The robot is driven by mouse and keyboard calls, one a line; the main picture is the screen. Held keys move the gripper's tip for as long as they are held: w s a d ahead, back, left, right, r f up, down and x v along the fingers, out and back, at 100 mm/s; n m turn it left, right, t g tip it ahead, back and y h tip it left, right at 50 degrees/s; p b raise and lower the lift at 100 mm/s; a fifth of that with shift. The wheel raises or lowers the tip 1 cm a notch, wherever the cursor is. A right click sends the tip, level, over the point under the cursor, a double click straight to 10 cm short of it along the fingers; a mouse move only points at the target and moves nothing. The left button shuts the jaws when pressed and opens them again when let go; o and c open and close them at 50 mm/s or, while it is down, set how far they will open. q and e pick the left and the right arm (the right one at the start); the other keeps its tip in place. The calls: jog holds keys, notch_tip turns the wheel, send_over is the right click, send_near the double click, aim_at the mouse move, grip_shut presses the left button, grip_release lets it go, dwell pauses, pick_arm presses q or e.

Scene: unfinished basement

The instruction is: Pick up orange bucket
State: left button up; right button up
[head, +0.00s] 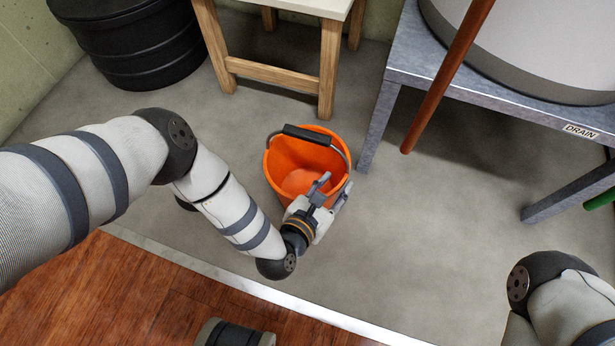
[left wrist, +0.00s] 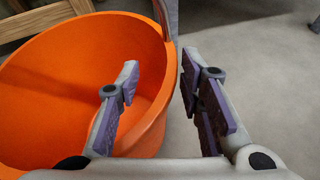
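The orange bucket (head: 292,158) stands upright on the concrete floor, its open mouth up. Its handle, with a black grip (head: 307,136), lies over toward the far rim. My left gripper (head: 332,190) is at the bucket's near right rim, fingers pointing toward it. In the left wrist view, the bucket (left wrist: 55,95) fills the left side. The left gripper (left wrist: 160,68) is open there, one finger over the bucket's inside and the other outside the wall, with the rim between them. Gaps show between fingers and wall. My right gripper is out of view.
A wooden-legged stool or table (head: 275,74) stands behind the bucket, with a black tub (head: 135,45) at back left. A grey metal stand (head: 400,62) carries a large tank (head: 530,45) to the right. A brown pole (head: 445,80) slants down nearby. Floor right of the bucket is clear.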

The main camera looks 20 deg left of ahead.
pick_arm(q)
grip_shut()
